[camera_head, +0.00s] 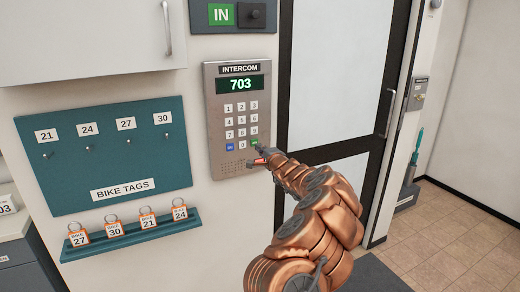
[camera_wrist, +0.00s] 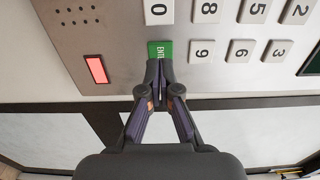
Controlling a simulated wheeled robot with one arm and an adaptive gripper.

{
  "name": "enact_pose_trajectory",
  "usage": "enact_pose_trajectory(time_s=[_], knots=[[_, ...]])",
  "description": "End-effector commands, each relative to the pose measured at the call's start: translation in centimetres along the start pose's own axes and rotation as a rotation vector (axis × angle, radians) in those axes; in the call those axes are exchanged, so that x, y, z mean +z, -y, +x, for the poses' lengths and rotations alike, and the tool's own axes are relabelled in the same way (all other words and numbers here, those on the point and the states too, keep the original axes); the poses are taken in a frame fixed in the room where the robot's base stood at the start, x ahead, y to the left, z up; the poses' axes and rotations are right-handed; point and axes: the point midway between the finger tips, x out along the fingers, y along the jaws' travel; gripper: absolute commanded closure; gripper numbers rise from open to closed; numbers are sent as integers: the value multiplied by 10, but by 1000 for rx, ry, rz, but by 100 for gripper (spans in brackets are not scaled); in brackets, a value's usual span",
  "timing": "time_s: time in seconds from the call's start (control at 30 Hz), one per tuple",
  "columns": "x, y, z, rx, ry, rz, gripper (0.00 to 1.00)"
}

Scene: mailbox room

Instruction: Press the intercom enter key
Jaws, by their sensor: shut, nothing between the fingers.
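The intercom (camera_head: 236,120) is a grey wall panel with a keypad, and its display (camera_head: 240,85) reads 703 in green. The green enter key (camera_head: 254,142) is at the lower right of the keypad. In the wrist view the enter key (camera_wrist: 158,49) appears turned, with its lettering partly hidden by the fingertips. My gripper (camera_head: 262,153) is shut and empty. In the wrist view the tips of my gripper (camera_wrist: 160,66) are at the edge of the enter key; I cannot tell whether they touch it.
A red light (camera_wrist: 96,69) shows on the panel below the keys. A teal bike tags board (camera_head: 110,152) and a shelf (camera_head: 135,233) with several orange tags are on the left. A glazed dark-framed door (camera_head: 335,85) is at the right, with tiled floor (camera_head: 450,240) beyond it.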

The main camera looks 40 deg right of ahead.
Motion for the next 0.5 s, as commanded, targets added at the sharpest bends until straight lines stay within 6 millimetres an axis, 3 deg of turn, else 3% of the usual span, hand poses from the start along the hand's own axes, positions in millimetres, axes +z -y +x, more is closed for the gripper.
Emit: enact_pose_trajectory(time_s=[0.5], knots=[[-2, 2, 29, 0, -3, -3, 100]])
